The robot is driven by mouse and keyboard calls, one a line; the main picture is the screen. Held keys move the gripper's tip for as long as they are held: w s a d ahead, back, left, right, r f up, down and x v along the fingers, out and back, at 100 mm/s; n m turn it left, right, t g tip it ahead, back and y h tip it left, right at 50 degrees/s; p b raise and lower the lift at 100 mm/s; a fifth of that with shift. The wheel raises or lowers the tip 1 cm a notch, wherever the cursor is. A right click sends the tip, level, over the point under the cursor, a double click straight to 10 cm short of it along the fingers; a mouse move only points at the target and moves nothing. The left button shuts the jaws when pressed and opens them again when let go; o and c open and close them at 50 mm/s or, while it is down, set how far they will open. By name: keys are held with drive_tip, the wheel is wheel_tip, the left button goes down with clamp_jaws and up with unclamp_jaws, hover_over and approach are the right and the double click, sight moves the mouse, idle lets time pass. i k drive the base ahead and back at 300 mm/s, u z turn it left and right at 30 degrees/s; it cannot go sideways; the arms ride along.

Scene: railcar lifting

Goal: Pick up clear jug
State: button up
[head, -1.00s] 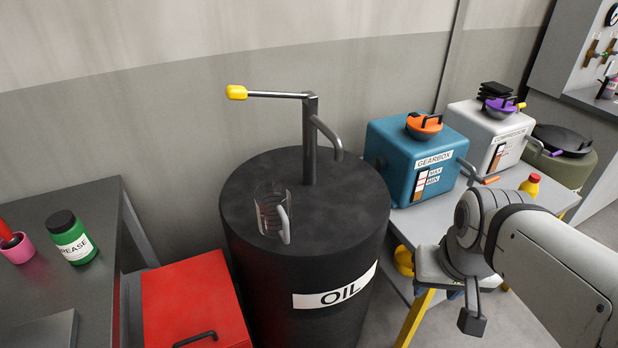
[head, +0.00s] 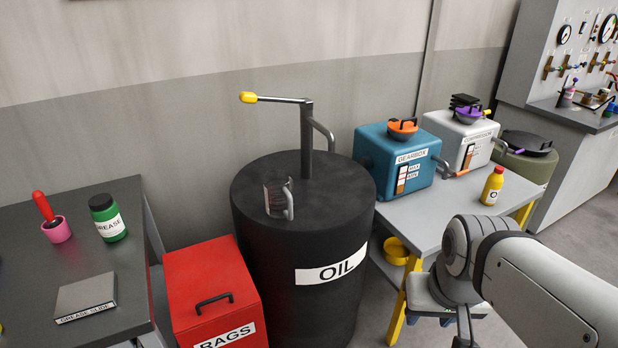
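The clear jug (head: 275,199) stands upright on top of the black oil drum (head: 345,225), near the front left of its lid. Its light grey handle faces right. The drum's pump spout ends behind the jug, to the right. My arm comes in from the lower right. My gripper (head: 464,338) is only partly seen at the bottom edge, well to the right of the drum and apart from the jug. Its fingers are mostly cut off, so its opening does not show.
A red rags box (head: 212,282) stands left of the drum. A grey table (head: 70,245) at the left holds a green grease jar (head: 107,220). Right of the drum, a table bears the blue gearbox box (head: 396,165) and a yellow bottle (head: 491,185). The pump lever (head: 275,99) rises above the drum.

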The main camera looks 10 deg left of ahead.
sight(282, 199)
drive_tip(key=u, duration=0.15)
drive_tip(key=i, duration=0.9)
drive_tip(key=z, duration=0.1)
